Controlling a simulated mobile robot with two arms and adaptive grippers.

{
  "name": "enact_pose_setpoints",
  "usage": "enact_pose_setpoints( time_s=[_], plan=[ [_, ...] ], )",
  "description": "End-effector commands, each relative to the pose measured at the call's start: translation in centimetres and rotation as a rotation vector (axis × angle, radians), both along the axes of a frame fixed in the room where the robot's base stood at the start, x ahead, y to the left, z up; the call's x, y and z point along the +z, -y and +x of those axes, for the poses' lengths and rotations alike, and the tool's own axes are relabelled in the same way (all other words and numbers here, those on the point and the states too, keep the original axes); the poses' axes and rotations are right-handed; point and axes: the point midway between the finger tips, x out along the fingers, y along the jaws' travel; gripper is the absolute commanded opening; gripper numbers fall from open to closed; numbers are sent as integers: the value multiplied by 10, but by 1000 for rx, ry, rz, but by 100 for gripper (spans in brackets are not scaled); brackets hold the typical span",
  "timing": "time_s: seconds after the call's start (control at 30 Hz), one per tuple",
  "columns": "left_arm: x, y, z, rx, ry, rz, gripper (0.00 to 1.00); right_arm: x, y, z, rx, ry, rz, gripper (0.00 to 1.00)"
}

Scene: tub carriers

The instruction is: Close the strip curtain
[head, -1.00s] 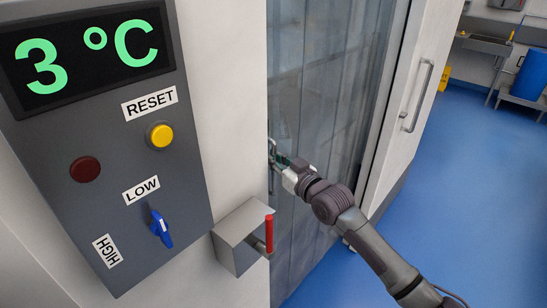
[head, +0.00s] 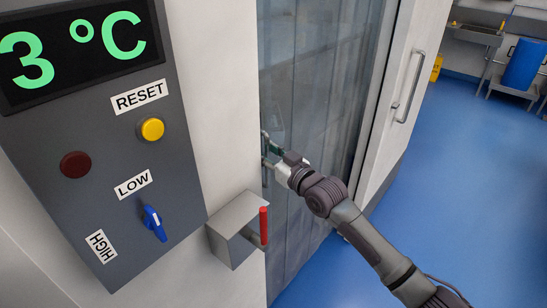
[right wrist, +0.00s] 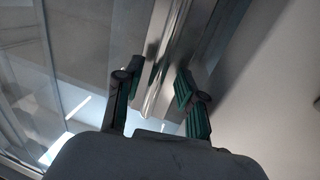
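The strip curtain (head: 312,120) is a set of tall, grey, see-through strips. It hangs across the doorway from the pale wall on the left to the metal jamb on the right. A slim metal handle (head: 265,160) stands at its left edge. My right gripper (head: 272,148) is at this handle; its fingertips are partly hidden there. In the right wrist view, the two fingers of my right gripper (right wrist: 160,85) stand apart, with a shiny metal upright (right wrist: 165,60) showing between them. Whether they touch it is unclear. My left gripper is not in view.
A grey control panel (head: 95,130) with a 3 °C display, buttons and a blue switch is on the left wall. A metal box (head: 228,235) with a red lever juts out below. A white door (head: 398,120) is at right. The blue floor (head: 470,180) is clear.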

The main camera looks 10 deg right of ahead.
Motion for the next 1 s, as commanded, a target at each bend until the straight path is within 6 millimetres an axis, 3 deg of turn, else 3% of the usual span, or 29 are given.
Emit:
enact_pose_setpoints(
  time_s=[0.4,0.6,1.0],
  plan=[
    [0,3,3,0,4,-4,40,-2,34,-71,1,-2,-2,39],
    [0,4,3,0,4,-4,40,-1,47,-97,2,-2,-2,39],
    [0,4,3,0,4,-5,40,0,51,-105,2,0,0,39]
  ],
)
